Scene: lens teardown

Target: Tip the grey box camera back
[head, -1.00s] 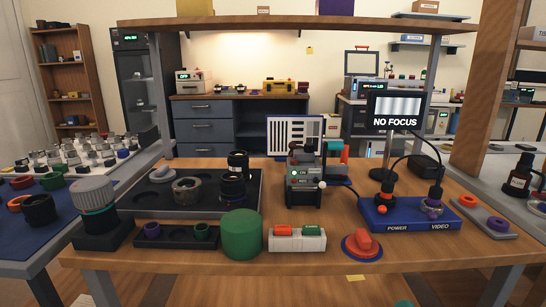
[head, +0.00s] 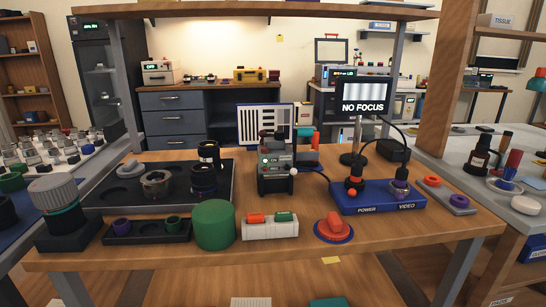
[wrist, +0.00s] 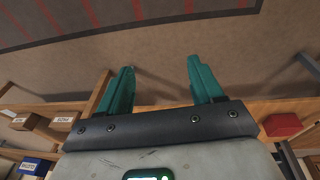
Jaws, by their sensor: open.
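The grey box camera (head: 276,182) stands upright near the middle of the wooden bench (head: 390,232) in the head view. It has a small green lit display on its front and a pale knob at its right side. Dark parts sit on its top and an orange and teal part shows behind it at the right. My gripper (wrist: 160,82) shows only in the wrist view. Its two teal fingers are apart with nothing between them, pointing toward a wall and shelves, with no camera in that view.
A green cylinder (head: 214,225), a white block with red and green tops (head: 270,227) and a red knob (head: 333,229) stand in front of the camera. A blue power and video base (head: 378,198) is to its right. A dark tray (head: 125,187) with lens parts is to its left.

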